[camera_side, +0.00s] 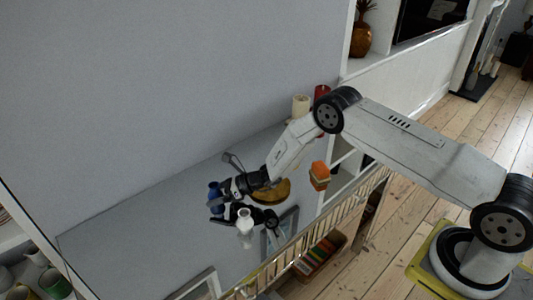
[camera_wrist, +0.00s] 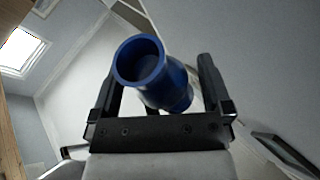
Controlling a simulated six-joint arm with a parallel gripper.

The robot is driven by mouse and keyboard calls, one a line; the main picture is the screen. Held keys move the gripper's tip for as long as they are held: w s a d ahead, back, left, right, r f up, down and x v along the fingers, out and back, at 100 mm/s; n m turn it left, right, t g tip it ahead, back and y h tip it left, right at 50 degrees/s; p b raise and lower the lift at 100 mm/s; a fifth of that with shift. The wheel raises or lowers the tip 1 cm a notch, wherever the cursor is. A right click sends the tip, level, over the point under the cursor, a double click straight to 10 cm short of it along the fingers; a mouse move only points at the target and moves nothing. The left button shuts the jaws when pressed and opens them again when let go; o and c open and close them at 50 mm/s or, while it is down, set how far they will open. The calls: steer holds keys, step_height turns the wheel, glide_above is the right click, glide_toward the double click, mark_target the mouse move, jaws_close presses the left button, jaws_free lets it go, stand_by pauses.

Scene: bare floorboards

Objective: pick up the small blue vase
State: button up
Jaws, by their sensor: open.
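The small blue vase (camera_side: 214,192) stands near the far end of my arm in the side view, over a grey surface. In the wrist view the blue vase (camera_wrist: 176,88) shows its round open mouth and lies between the two black fingers of my gripper (camera_wrist: 160,78). The fingers are spread, one on each side of it, and a gap shows by the right finger. In the side view my gripper (camera_side: 216,202) is at the vase and partly hides it. Whether a finger touches the vase, I cannot tell.
A white vase (camera_side: 245,228) stands close to my gripper. A cream cylinder (camera_side: 300,104) and a red one (camera_side: 321,91) stand at the back. The grey surface at left is clear.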

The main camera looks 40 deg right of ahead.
steer(key=c, duration=1.3)
steer(key=shift+r, duration=0.15)
steer(key=shift+r, duration=0.8)
steer(key=s+d+r, duration=0.2)
steer(key=s+r, duration=0.9)
steer(key=s, duration=0.2)
steer(key=shift+s+d, duration=0.35)
steer(key=shift+s, duration=0.05)
steer(key=shift+r, duration=0.1)
